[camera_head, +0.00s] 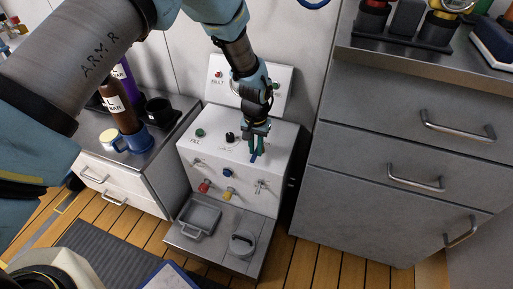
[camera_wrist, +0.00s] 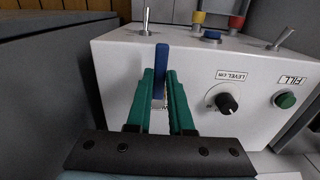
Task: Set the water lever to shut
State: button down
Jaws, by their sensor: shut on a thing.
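The white fill panel (camera_head: 215,150) stands between the counters. A blue lever (camera_wrist: 161,62) sits on its top face and also shows in the head view (camera_head: 254,157). My gripper (camera_head: 257,146) points down at the right part of the panel's top. In the wrist view its green fingers (camera_wrist: 161,84) are shut on the blue lever, one on each side. The lever's lower part and any label by it are hidden by the fingers.
On the panel are a black level knob (camera_wrist: 227,103), a green fill button (camera_wrist: 285,100), metal toggles, and red (camera_head: 204,187) and yellow (camera_head: 228,195) knobs. Bottles and a blue mug (camera_head: 136,141) stand on the left counter. Grey drawers (camera_head: 400,160) flank the right.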

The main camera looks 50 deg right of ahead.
aim_at(255, 152)
jog(key=shift+w, duration=0.1)
jog(key=c, duration=0.8)
grip_release()
notch_tip(255, 152, up, 11)
dwell(0.5)
